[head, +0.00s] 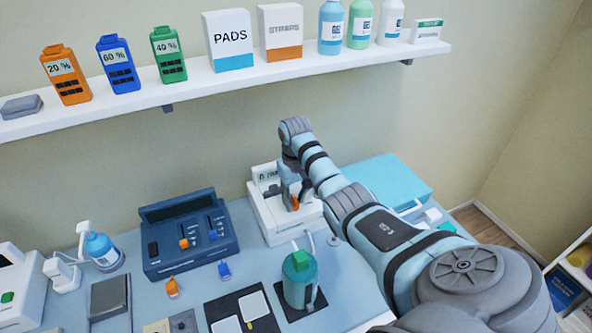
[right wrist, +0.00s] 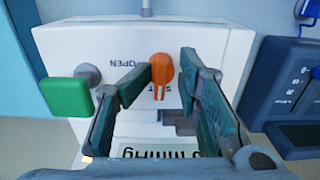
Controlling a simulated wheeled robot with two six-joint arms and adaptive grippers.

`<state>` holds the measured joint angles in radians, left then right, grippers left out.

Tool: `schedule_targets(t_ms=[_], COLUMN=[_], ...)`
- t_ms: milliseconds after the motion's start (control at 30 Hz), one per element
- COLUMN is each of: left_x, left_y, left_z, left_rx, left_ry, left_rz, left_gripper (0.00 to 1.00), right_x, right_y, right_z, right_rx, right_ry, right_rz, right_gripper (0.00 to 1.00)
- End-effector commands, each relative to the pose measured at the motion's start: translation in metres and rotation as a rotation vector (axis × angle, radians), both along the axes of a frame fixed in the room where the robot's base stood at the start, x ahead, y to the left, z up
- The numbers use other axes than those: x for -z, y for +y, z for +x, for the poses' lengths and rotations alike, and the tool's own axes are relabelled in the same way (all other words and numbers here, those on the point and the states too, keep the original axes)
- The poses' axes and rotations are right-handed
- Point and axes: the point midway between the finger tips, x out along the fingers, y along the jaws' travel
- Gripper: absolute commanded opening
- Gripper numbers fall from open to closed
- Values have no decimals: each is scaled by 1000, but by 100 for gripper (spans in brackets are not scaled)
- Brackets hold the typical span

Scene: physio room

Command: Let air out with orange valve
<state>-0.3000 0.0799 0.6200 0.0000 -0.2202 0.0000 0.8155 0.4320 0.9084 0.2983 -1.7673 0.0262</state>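The orange valve (right wrist: 161,73) sits on a white box (right wrist: 215,45) in the right wrist view. Its narrow end points down the picture over a partly hidden word, and "OPEN" is printed to its left. In the head view, the orange valve (head: 295,203) shows below my right gripper (head: 291,188) on the white box (head: 275,226). My right gripper (right wrist: 164,66) is open, with one finger on each side of the valve and a gap to both. Whether the fingertips reach down to its depth is hard to tell. My left gripper is in neither view.
A green knob (right wrist: 66,97) sticks out from the white box beside my finger. The dark blue slider unit (head: 190,240) stands left of the box. A green-capped bottle (head: 300,282) stands in front. A shelf (head: 330,62) with bottles and boxes runs above.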

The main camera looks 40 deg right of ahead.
Motion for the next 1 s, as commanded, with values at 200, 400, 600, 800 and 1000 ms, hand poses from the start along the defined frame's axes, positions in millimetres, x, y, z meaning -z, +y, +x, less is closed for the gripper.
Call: schedule_targets(t_ms=[200, 400, 600, 800, 1000], left_x=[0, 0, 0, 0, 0], left_y=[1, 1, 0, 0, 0], left_z=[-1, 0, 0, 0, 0], left_rx=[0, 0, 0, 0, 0], left_ry=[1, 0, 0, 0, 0], left_rz=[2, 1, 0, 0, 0], left_gripper=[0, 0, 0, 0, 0], right_x=[-14, -58, -76, -76, -76], right_y=[0, -1, -1, -1, -1], right_z=[1, 0, -2, -2, -2], right_rx=[0, -1, 0, 0, 0], right_ry=[-5, -6, -2, -2, -2], right_rz=[0, -1, 0, 0, 0], right_gripper=[28, 28, 28, 28, 28])
